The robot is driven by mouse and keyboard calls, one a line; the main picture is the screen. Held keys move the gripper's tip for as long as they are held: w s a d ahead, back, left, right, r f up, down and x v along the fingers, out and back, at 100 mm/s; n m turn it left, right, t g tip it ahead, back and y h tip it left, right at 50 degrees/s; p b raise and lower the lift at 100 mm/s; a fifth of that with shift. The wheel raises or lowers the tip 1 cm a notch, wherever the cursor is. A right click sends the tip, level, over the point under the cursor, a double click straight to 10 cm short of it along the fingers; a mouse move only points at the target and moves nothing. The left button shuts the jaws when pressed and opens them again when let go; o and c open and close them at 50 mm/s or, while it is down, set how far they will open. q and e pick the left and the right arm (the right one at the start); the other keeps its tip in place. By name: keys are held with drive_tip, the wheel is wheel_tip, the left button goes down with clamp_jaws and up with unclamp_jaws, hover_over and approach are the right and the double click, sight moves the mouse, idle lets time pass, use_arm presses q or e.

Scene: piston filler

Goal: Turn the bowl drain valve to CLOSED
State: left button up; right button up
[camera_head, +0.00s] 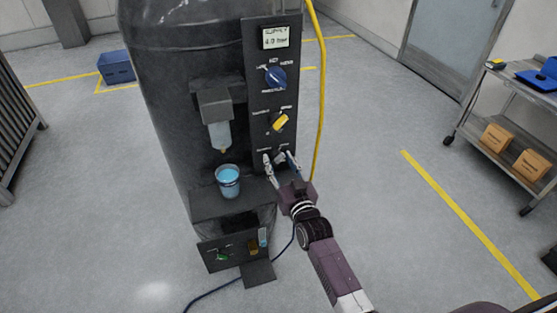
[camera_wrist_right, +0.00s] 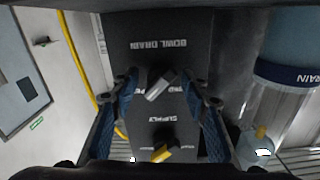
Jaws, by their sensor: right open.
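The dark filler machine has a tall control panel (camera_head: 259,95) on its front right side. The bowl drain valve, a small grey handle (camera_wrist_right: 160,85), sits below the "BOWL DRAIN" label (camera_wrist_right: 158,45) in the right wrist view and is turned at a slant. My right gripper (camera_head: 281,158) is at the bottom of the panel. In the right wrist view its blue-padded fingers (camera_wrist_right: 160,88) are open, one on each side of the handle. I cannot tell whether they touch it. The position labels are partly hidden by the fingers and handle. My left gripper is not in view.
Above on the panel are a yellow valve handle (camera_head: 280,122) and a blue knob (camera_head: 275,77). A blue cup (camera_head: 228,181) stands under the nozzle. A yellow hose (camera_head: 321,90) runs down beside the panel. A cart (camera_head: 517,110) with boxes stands right; the floor between is clear.

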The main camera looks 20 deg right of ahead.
drive_tip(key=shift+w, duration=0.25)
clamp_jaws()
